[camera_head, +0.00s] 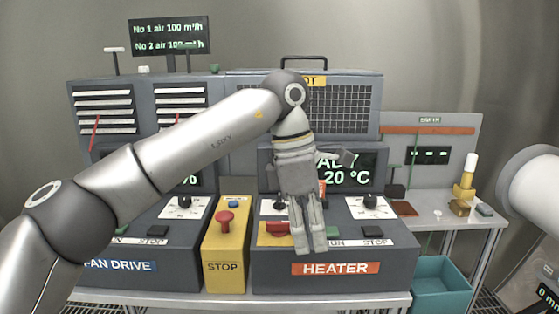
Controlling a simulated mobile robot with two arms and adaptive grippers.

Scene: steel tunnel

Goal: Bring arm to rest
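My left arm comes in from the left and bends at an elbow-like joint above the heater console. My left gripper (311,249) hangs fingers down in front of the heater console (270,268). Its two fingers lie close together in this view, and I cannot tell whether they are open or shut. I see nothing held between them. The gripper covers part of the console's dials, red switch and buttons. A white rounded part at the right edge may be my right arm; no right gripper shows.
A yellow stop box (227,257) with a red button stands between the fan drive console (160,257) and the heater console. At right, a side table (440,218) carries small items. A teal bin (441,281) sits below it. Vented cabinets stand behind.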

